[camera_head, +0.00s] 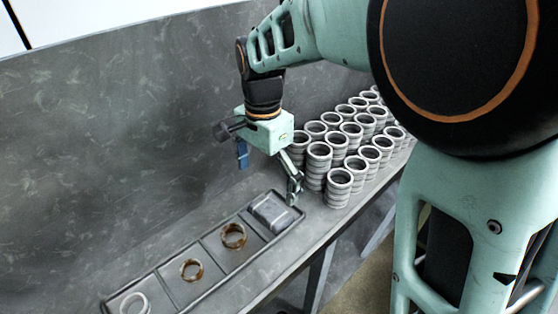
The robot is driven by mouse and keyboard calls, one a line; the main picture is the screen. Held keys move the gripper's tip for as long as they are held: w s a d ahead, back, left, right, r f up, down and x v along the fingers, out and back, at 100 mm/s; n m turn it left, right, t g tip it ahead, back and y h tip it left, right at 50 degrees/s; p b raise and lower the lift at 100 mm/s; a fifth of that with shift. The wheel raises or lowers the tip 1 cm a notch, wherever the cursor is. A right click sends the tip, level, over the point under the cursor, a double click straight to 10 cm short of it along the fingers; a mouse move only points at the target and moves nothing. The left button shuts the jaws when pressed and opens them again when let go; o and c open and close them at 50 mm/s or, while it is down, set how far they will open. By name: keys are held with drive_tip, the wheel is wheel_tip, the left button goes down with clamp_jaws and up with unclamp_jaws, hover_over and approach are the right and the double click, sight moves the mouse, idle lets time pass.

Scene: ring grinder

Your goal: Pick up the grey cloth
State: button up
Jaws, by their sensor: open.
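The grey cloth (270,211) lies folded in the far right compartment of the dark tray (204,293) on the grey bench. My gripper (293,199) points down just to the right of the cloth, over the tray's far end. It is open and holds nothing. Whether a fingertip touches the cloth or tray cannot be told from this view.
Two brown rings (233,236) lie in the middle compartments and a light ring (134,304) in the nearest. Several stacks of grey rings (338,187) stand close to the right of my gripper. A tall grey panel (110,130) rises behind the bench.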

sight(270, 209)
drive_tip(key=f, duration=0.8)
drive_tip(key=shift+w+d+f, duration=0.1)
drive_tip(key=shift+d+f, duration=0.05)
drive_tip(key=shift+d, duration=0.15)
drive_tip(key=c, duration=1.1)
